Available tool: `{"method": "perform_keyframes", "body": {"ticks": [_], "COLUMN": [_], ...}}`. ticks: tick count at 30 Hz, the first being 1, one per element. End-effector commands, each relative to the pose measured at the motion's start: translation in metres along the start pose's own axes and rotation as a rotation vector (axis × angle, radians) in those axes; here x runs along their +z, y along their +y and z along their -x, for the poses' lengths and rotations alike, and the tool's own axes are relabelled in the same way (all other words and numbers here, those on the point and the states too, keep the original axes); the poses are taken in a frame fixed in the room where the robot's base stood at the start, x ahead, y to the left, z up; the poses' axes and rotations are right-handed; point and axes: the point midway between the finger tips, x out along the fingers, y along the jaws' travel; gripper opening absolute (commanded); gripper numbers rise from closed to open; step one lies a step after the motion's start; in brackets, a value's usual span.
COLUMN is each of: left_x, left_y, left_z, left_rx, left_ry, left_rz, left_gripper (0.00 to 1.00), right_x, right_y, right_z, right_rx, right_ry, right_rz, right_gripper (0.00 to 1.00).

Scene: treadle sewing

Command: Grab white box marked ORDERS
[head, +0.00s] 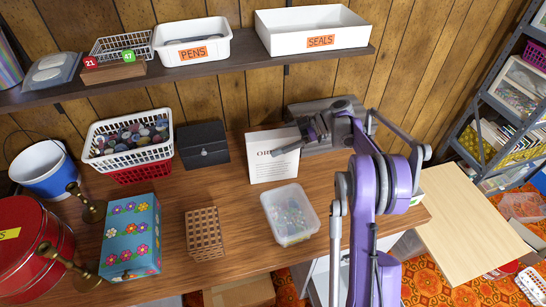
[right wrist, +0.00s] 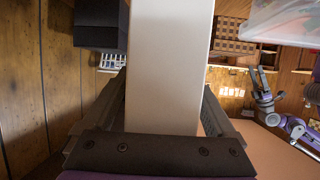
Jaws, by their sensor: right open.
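The white box (head: 272,165) stands upright at the back of the wooden table, with dark lettering starting "OR" on its front. My right gripper (head: 297,142) is at the box's right side, and one grey finger crosses the front and hides the rest of the word. In the right wrist view the white box (right wrist: 170,65) stands between the two open fingers (right wrist: 165,105), with a gap visible at the right finger. My left gripper (right wrist: 262,82) shows small in the right wrist view, too small to tell its opening. It is not in the head view.
A black box (head: 202,144) stands left of the white box. A clear plastic tub (head: 290,214) and a wooden lattice block (head: 205,234) are in front. A shelf (head: 230,62) with PENS and SEALS bins overhangs the back. Bare tabletop (head: 245,205) lies between them.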

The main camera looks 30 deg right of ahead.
Motion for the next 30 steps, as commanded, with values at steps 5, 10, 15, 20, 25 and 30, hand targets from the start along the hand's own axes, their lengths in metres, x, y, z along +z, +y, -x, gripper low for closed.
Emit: {"method": "perform_keyframes", "body": {"ticks": [5,10,15,20,25,30], "left_x": [0.0000,0.0000,0.0001,0.0001,0.0001,0.0000], "left_y": [0.0000,0.0000,0.0000,0.0000,0.0000,0.0000], "left_z": [-0.0001,0.0000,0.0000,0.0000,0.0000,0.0000], "left_rx": [0.000,0.000,0.000,0.000,0.000,0.000], "left_ry": [0.000,0.000,0.000,0.000,0.000,0.000], "left_rz": [0.000,0.000,0.000,0.000,0.000,0.000], "left_gripper": [1.00,1.00,1.00,1.00,1.00,1.00], "right_x": [0.0002,0.0002,0.0002,0.0002,-0.0006,-0.0017], "right_y": [0.0001,0.0001,0.0001,0.0001,0.0000,0.0001], "right_z": [0.0004,0.0004,0.0005,0.0005,0.0007,0.0012], "right_rx": [0.000,0.000,0.000,0.000,0.000,0.000], "right_ry": [0.000,0.000,0.000,0.000,0.001,0.001], "right_rz": [0.000,0.000,0.000,0.000,0.001,0.001], "right_gripper": [0.64,0.34,0.03,0.00,0.00,0.00]}}
